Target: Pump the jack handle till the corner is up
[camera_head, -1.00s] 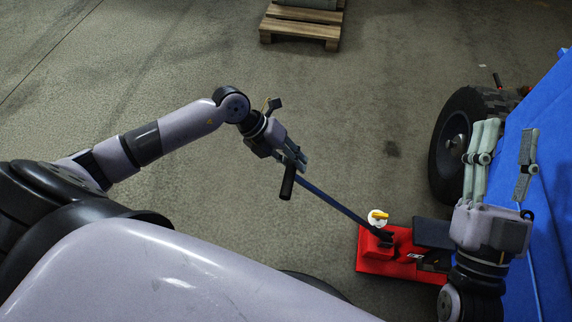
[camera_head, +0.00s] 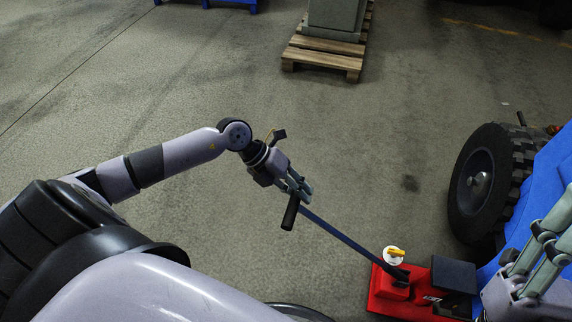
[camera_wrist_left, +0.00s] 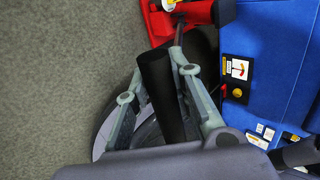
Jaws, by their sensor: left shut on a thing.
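The jack handle (camera_head: 345,237) is a long dark bar with a black grip (camera_head: 290,212). It slopes from the red jack (camera_head: 388,293) up to my left gripper (camera_head: 299,194), which is shut on it near the grip. In the left wrist view the black grip (camera_wrist_left: 161,95) lies between the fingers, with the red jack (camera_wrist_left: 208,12) beyond. The jack sits on the floor beside the blue vehicle (camera_head: 543,170), with a dark pad on its right part. My right gripper (camera_head: 545,250) is at the lower right edge, partly cut off, so its opening is unclear.
A black wheel (camera_head: 479,180) stands at the vehicle's corner; its contact with the floor is unclear. A wooden pallet (camera_head: 322,60) with a grey-green block (camera_head: 336,18) is at the top. The concrete floor between pallet and jack is clear.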

